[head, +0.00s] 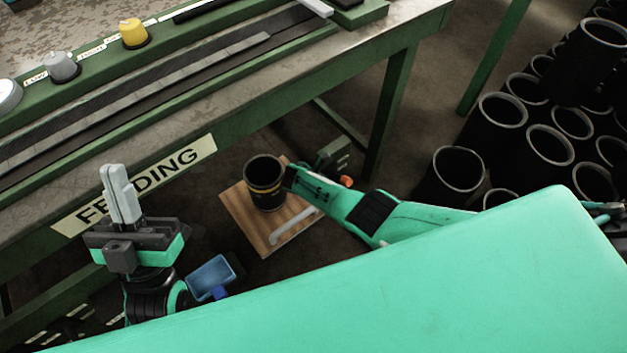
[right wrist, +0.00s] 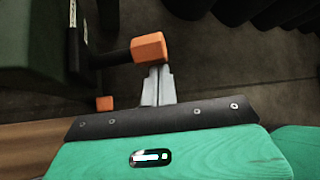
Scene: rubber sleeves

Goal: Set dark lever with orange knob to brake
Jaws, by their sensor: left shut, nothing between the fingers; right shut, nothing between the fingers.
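The orange knob (right wrist: 148,48) sits at the end of a dark lever (right wrist: 108,57) that reaches right from a dark green housing (right wrist: 30,45). The knob also shows in the head view (head: 346,181), below the green housing (head: 333,154) and close beside my right arm. My right gripper (right wrist: 159,72) is shut and empty, its tips at the knob's lower edge; I cannot tell whether they touch. In the head view its fingers are hidden. My left gripper (head: 120,172) is shut and empty, pointing up near the green bench. Which lever position means brake is not readable.
A wooden board (head: 287,238) lies beneath a black sleeve with a yellow band (head: 264,186). The green bench (head: 300,90) runs along the left and top. Several black sleeves (head: 545,145) stand at the right. A smaller orange block (right wrist: 105,103) is below the lever.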

